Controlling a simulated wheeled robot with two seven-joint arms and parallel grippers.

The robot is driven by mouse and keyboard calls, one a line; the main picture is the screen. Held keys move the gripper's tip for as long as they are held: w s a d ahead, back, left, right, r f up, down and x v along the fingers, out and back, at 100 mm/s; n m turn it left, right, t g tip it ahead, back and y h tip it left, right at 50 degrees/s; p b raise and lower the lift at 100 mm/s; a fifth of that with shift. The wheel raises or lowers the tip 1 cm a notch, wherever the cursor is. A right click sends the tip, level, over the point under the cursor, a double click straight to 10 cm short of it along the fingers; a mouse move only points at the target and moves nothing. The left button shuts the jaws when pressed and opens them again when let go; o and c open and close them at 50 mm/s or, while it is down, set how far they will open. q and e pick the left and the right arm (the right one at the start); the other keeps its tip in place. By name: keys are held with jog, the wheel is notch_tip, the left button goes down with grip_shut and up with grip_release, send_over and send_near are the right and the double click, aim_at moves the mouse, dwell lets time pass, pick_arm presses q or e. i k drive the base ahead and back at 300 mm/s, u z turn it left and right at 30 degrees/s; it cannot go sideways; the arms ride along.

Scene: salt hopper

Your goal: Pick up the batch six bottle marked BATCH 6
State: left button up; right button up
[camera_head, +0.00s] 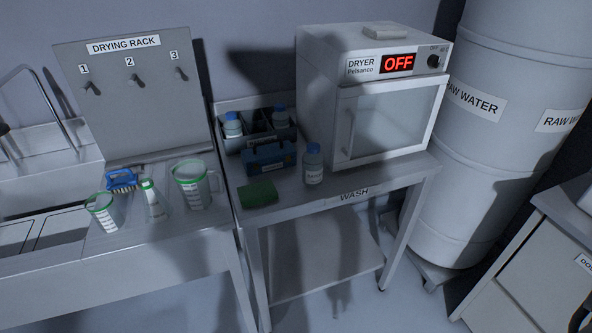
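A white bottle with a blue cap (314,172) stands upright on the table marked WASH (354,194), in front of the dryer's left side. It carries a small label that is too small to read. Two more blue-capped bottles stand in a dark divided carrier, one at its left (232,127) and one at its back right (280,119). I cannot tell which bottle is marked BATCH 6. Neither of my grippers is in view.
The carrier (229,147) stands left of the dryer (367,59), which reads OFF. A blue box (270,160) and green sponge (258,194) are nearby. Measuring jugs (190,186), a flask (153,204) and a brush (122,180) stand left, below the drying rack (130,92).

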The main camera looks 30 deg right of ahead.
aim_at(313, 159)
jog(key=u, duration=1.1)
jog(key=k, duration=1.2)
jog(key=z, duration=1.4)
jog(key=i, duration=0.5)
jog(key=u, duration=0.1)
